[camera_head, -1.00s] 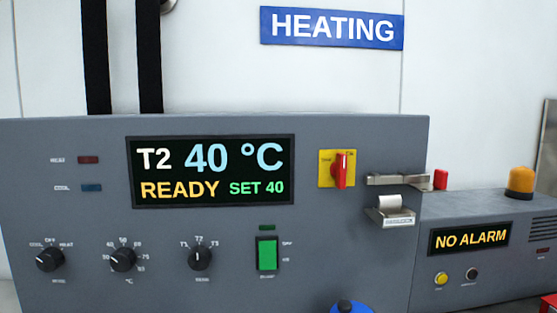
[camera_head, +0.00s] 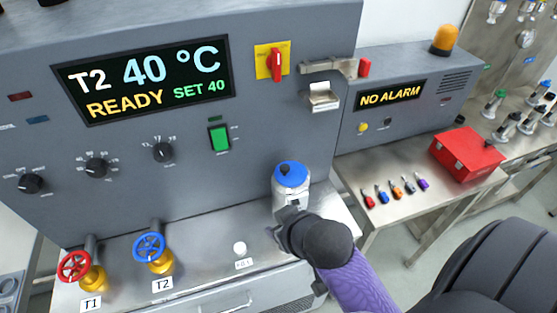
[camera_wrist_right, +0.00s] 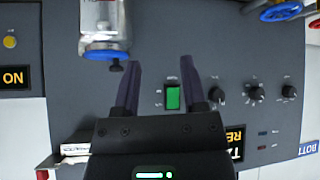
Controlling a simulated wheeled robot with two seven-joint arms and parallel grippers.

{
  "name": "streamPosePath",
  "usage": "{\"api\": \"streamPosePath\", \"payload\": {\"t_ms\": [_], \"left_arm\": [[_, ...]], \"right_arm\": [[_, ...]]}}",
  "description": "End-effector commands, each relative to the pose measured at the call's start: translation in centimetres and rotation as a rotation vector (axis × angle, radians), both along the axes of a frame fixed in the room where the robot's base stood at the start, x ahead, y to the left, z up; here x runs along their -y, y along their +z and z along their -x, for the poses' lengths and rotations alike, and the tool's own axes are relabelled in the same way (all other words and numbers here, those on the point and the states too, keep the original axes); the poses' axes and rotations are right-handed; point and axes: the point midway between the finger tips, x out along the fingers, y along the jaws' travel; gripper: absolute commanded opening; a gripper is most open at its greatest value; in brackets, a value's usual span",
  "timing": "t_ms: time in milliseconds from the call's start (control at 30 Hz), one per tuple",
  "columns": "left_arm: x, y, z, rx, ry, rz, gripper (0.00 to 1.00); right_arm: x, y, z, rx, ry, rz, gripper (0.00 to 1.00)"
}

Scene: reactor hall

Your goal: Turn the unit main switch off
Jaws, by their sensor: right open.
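The main switch, a red rotary handle (camera_head: 276,65) on a yellow plate (camera_head: 262,60), is on the grey panel right of the display. Its handle stands about upright; its small labels are unreadable. I cannot make it out in the wrist view. My right gripper (camera_head: 284,220) is below it, in front of the panel and partly over the blue-capped metal vessel. In the right wrist view the gripper (camera_wrist_right: 160,75) is open and empty, its fingers spread, with the green rocker (camera_wrist_right: 172,98) behind the gap. My left gripper is not in view.
The blue-capped vessel (camera_head: 291,183) stands on the ledge; it also shows beside the fingers in the wrist view (camera_wrist_right: 105,35). A metal bracket with a red end (camera_head: 330,67) and paper slot (camera_head: 323,97) stick out near the switch. The display (camera_head: 145,80) reads 40 °C, READY.

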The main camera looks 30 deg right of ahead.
Motion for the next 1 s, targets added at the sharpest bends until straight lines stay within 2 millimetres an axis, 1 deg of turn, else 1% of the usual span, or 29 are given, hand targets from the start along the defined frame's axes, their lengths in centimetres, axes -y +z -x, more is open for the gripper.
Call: {"api": "streamPosePath", "payload": {"t_ms": [33, 67, 100, 200, 233, 300, 367, 433, 600, 700, 833, 1000], "left_arm": [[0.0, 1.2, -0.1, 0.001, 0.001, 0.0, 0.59], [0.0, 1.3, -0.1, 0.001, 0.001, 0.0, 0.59], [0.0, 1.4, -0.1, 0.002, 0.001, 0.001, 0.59], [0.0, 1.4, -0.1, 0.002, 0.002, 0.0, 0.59], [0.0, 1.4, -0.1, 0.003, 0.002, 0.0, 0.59], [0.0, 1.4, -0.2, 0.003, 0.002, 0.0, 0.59], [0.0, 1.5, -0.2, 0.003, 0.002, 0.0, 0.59], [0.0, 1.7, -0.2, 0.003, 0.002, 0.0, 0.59], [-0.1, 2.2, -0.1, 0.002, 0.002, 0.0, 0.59], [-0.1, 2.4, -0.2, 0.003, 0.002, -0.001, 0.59], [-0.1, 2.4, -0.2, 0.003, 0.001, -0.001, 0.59], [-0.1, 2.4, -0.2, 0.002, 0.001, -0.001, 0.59]], "right_arm": [[1.5, 5.5, -2.8, 0.181, -0.046, 0.001, 0.54], [2.5, 8.1, -4.3, 0.29, -0.073, 0.002, 0.54], [3.7, 11.3, -5.8, 0.427, -0.108, 0.004, 0.54], [6.4, 17.6, -7.7, 0.698, -0.181, 0.016, 0.54], [7.0, 18.9, -7.9, 0.754, -0.197, 0.02, 0.54], [7.8, 20.8, -8.2, 0.835, -0.219, 0.024, 0.54], [8.2, 21.4, -8.8, 0.861, -0.225, 0.026, 0.54], [8.5, 21.4, -10.0, 0.861, -0.226, 0.025, 0.54], [9.5, 21.4, -14.2, 0.857, -0.225, 0.026, 0.54], [9.9, 21.3, -16.1, 0.855, -0.225, 0.025, 0.54], [10.2, 21.2, -17.4, 0.855, -0.225, 0.025, 0.54], [10.3, 21.2, -17.8, 0.855, -0.224, 0.026, 0.54]]}}
